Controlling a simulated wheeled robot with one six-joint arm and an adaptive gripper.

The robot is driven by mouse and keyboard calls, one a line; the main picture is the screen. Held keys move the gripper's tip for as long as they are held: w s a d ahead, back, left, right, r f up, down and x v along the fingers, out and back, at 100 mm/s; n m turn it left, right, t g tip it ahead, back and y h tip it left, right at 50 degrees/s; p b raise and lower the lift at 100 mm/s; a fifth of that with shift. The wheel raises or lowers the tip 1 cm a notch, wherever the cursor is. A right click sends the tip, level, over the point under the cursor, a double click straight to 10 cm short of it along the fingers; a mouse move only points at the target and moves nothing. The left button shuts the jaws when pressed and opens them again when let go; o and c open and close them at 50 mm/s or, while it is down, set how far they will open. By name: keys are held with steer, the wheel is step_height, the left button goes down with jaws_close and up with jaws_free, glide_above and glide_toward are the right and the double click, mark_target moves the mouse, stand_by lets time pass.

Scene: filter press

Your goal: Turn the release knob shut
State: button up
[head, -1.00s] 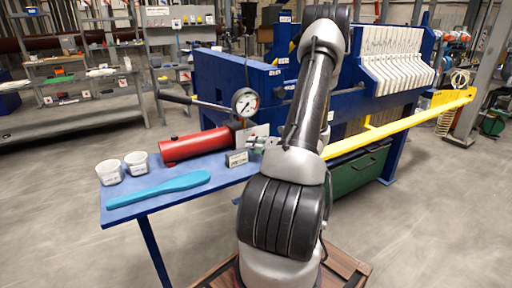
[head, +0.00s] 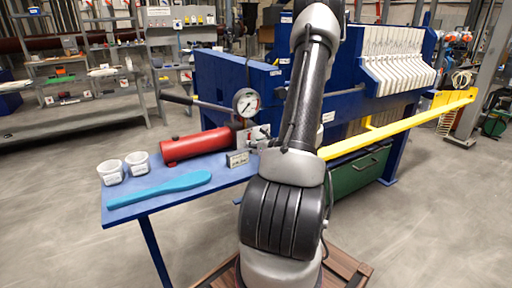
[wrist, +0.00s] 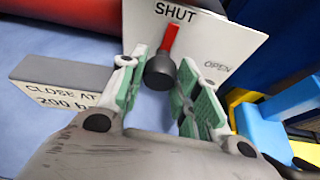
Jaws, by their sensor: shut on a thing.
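The release knob (wrist: 160,72) is dark with a red pointer (wrist: 170,40), in front of a white plate (wrist: 225,35) marked SHUT at upper left and OPEN at right. The pointer points up and slightly right, near the end of the word SHUT. My gripper (wrist: 162,80) has its green-padded fingers on both sides of the knob and is shut on it. In the head view, my arm hides most of the knob area. The red pump cylinder (head: 195,146) lies on the blue table, with the pressure gauge (head: 246,102) beside it.
A small block (wrist: 62,82) reading CLOSE AT 200 stands left of the fingers. Two white cups (head: 111,171) and a light-blue flat tool (head: 160,189) lie at the table's left. A yellow bar (head: 400,124) runs to the right. The blue press stands behind.

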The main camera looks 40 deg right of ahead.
steer(key=shift+n, duration=0.3)
stand_by(0.4)
steer(key=o, duration=0.7)
steer(key=shift+o, duration=0.2)
